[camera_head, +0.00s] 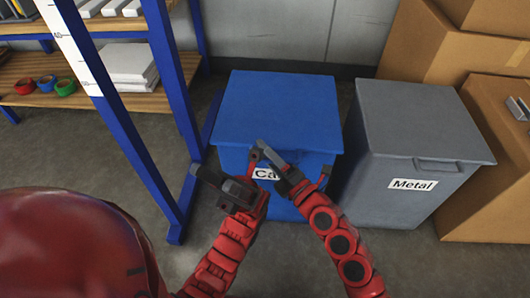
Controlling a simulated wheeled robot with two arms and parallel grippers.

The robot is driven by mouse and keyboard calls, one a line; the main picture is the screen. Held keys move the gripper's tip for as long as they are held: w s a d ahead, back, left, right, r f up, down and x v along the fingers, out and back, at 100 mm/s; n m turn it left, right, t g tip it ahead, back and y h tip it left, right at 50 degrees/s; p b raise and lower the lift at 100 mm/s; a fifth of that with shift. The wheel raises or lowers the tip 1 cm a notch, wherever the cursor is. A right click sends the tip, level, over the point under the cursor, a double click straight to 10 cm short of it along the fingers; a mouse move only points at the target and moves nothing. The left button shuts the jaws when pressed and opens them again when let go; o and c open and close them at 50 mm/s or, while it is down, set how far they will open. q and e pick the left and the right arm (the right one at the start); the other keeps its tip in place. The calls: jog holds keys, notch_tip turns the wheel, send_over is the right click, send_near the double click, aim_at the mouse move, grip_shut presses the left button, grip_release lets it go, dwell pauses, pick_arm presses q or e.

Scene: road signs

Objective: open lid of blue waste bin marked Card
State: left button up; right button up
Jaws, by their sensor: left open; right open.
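The blue waste bin (290,197) stands on the floor in the middle of the view. Its flat blue lid (278,108) is closed. The white label (264,174) on its front shows "Ca"; the rest is hidden behind my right gripper. My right gripper (258,156) is open in front of the bin's upper front, close to the lid's front edge. I cannot tell whether it touches the lid. My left gripper (225,190) is open, at the front left of the bin, apart from the lid.
A grey bin (415,120) labelled Metal stands close to the right. Cardboard boxes (440,45) are stacked at the far right. A blue-framed shelf (165,80) with wooden boards, paper and tape rolls stands at the left. A wall is close behind the bins.

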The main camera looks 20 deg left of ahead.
grip_shut()
jog(key=shift+r, duration=0.1)
dwell(1.4)
